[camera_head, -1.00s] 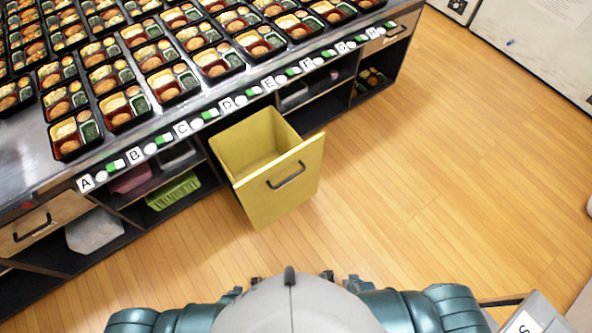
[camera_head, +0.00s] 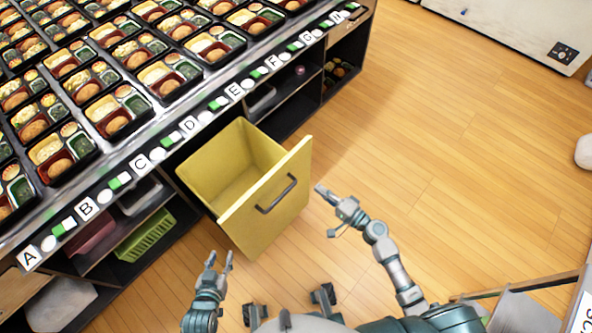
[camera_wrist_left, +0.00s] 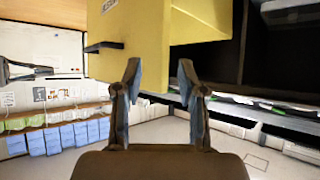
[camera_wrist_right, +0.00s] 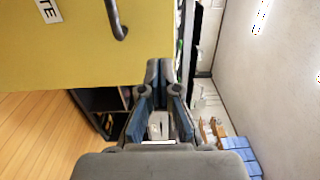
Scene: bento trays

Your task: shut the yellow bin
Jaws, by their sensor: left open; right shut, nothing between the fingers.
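The yellow bin (camera_head: 232,217) is pulled out of the counter, open at the top, with a dark handle (camera_head: 277,194) on its front panel. My left gripper (camera_head: 219,258) is open and empty, in front of the bin's left side and apart from it. In the left wrist view the bin's yellow panel (camera_wrist_left: 150,45) fills the top middle, beyond the open fingers (camera_wrist_left: 160,75). My right gripper (camera_head: 322,192) is shut and empty, just right of the front panel. In the right wrist view the panel (camera_wrist_right: 70,60) and handle (camera_wrist_right: 117,20) lie at upper left.
The counter (camera_head: 150,135) above carries many bento trays and a row of lettered labels. Open shelves beside the bin hold a green basket (camera_head: 146,235) and a grey container (camera_head: 139,196). Wooden floor (camera_head: 430,130) to the right is clear.

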